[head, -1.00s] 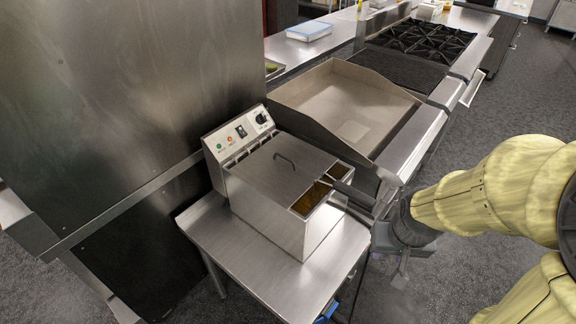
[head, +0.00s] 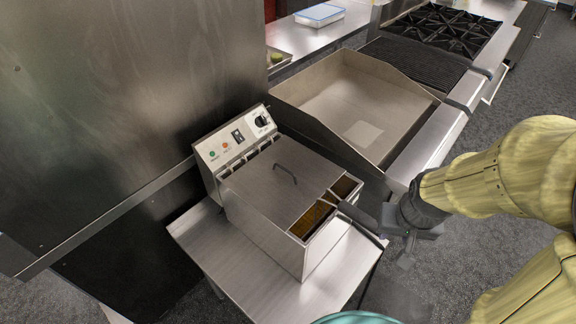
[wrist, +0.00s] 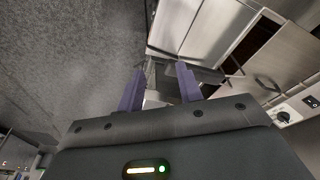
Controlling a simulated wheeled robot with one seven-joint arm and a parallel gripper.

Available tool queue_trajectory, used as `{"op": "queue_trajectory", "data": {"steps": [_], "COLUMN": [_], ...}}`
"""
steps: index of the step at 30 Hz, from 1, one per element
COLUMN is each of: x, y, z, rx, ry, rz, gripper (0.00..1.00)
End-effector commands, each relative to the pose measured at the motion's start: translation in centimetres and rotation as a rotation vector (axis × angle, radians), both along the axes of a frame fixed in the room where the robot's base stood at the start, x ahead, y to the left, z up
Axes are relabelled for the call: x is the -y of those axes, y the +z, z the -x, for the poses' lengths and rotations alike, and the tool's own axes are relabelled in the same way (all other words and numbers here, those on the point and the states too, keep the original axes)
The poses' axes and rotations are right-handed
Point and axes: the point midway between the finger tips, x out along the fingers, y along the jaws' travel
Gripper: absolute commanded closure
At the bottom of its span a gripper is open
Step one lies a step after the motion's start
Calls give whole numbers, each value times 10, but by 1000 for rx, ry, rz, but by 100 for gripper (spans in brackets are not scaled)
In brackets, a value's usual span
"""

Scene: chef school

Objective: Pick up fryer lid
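The fryer lid (head: 268,190) is a flat steel plate with a thin dark arched handle (head: 285,172) on top. It lies on the steel fryer (head: 266,235), leaving oil wells with brown oil uncovered at the right. My gripper (head: 398,226) is right of the fryer, near the dark basket handle (head: 360,216), clear of the lid. In the wrist view my gripper (wrist: 160,84) has its two purple fingers apart with nothing clearly held between them. The lid's handle (wrist: 266,84) shows there at the right. Whether the gripper touches the basket handle is unclear.
The fryer stands on a small steel table (head: 225,257). A tall steel cabinet (head: 110,110) rises close at the left. A griddle with raised walls (head: 350,100) stands behind the fryer, with a burner range (head: 445,30) beyond. Grey floor lies open at the right.

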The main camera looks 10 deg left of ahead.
Motion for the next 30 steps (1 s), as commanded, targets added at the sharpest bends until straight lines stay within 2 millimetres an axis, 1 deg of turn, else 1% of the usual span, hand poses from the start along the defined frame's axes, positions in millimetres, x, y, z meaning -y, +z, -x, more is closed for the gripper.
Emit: {"op": "queue_trajectory", "data": {"steps": [13,17,20,23,30], "x": [0,-3,-8,-19,-53], "y": [0,-2,-6,-10,-15], "z": [0,-3,-9,-18,-41], "rx": [1,18,53,103,225], "ry": [-2,-40,-123,-243,-579], "rz": [0,-12,-40,-91,-290], "gripper": [64,64,64,64,64]}}
